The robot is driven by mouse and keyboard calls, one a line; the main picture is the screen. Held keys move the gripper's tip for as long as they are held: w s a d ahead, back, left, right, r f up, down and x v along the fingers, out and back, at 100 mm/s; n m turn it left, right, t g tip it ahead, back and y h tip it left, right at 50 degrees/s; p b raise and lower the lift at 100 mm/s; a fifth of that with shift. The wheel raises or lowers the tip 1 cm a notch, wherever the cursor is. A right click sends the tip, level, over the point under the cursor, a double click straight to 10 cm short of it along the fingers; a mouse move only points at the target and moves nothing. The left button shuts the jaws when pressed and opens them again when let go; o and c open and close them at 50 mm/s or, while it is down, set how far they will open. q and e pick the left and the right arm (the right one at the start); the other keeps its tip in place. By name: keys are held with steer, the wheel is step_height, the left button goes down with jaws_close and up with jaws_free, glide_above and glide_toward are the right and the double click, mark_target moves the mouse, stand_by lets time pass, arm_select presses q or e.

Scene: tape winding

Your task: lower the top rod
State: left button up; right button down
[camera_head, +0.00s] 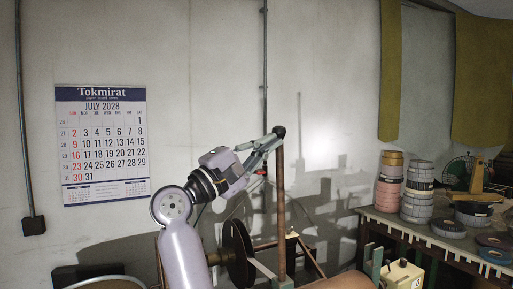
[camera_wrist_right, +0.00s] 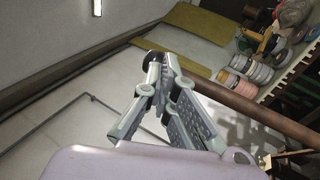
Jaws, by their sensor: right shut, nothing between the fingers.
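A brown rod (camera_head: 281,205) stands upright on the machine in the head view, with a black knob (camera_head: 279,131) at its top. In the right wrist view the rod (camera_wrist_right: 258,115) runs diagonally behind my fingers, and the dark round knob (camera_wrist_right: 149,62) is by the fingertips. My right gripper (camera_head: 270,141) is shut and empty, with its fingertips at the upper end of the rod just below the knob. I cannot tell whether they touch it. It also shows in the right wrist view (camera_wrist_right: 161,64). My left gripper is out of view.
A dark reel (camera_head: 238,253) is on the machine left of the rod. A calendar (camera_head: 102,145) hangs on the wall at left. The space above the rod is clear.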

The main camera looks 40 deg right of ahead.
steer(key=s+d+f+y, duration=0.2)
steer(key=s+d+y, duration=0.1)
steer(key=d, duration=0.5)
steer(key=s+d+f+m+t+y+b, duration=0.1)
steer(key=s+d+f+y, duration=0.15)
steer(key=d, duration=0.65)
steer(key=s+d+f+y, duration=0.2)
steer(key=s+d+y, duration=0.1)
steer(key=d, duration=0.5)
steer(key=s+d+f+y+b, duration=0.1)
steer(key=d+f+y, duration=0.1)
steer(key=d+f, duration=0.2)
steer(key=s+d+f+t+y, duration=0.1)
steer(key=d+f, duration=0.4)
steer(key=f, duration=0.6)
steer(key=s+d+f+m+y+b, duration=0.1)
steer(key=d+f+y, duration=0.3)
steer(key=f, duration=0.4)
steer(key=shift+s+d+t+b, duration=0.35)
steer(key=shift+s+d, duration=0.2)
steer(key=shift+d, duration=0.1)
